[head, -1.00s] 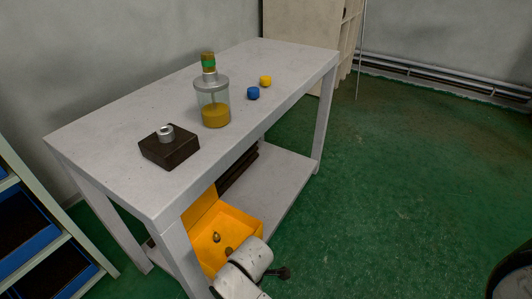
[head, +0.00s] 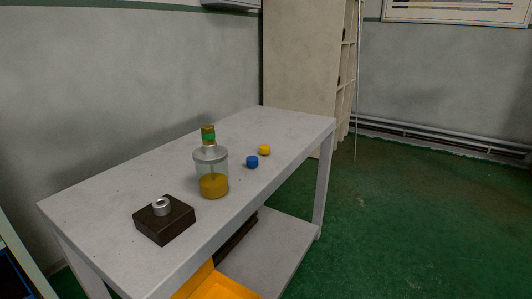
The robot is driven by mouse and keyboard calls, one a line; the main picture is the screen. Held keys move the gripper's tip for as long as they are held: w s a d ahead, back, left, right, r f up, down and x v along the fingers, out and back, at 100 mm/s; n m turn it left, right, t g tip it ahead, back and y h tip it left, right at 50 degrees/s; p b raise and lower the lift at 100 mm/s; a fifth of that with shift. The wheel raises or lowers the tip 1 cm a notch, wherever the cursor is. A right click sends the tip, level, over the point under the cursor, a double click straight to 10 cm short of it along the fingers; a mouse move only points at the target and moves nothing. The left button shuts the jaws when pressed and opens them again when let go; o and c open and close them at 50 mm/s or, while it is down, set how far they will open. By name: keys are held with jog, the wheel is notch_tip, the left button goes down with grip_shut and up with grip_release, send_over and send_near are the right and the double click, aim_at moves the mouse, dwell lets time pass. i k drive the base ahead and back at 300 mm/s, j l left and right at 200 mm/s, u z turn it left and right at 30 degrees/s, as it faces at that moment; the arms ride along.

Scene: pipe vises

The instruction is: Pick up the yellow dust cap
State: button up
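The yellow dust cap (head: 264,150) is a small round cap on the far right part of the grey table (head: 110,187), near its right edge. A similar blue cap (head: 252,162) sits just in front of it and slightly left, with a small gap or touching; I cannot tell which. My gripper is not in view.
A dark block (head: 164,219) with a metal ring (head: 161,206) lies at the near left. A yellow box (head: 214,286) is on the lower shelf. Green floor (head: 420,220) at right is clear.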

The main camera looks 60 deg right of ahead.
aim_at(264, 150)
jog(key=k+l, duration=0.1)
jog(key=l, duration=0.7)
jog(key=k+l, duration=0.3)
jog(key=k, duration=0.1)
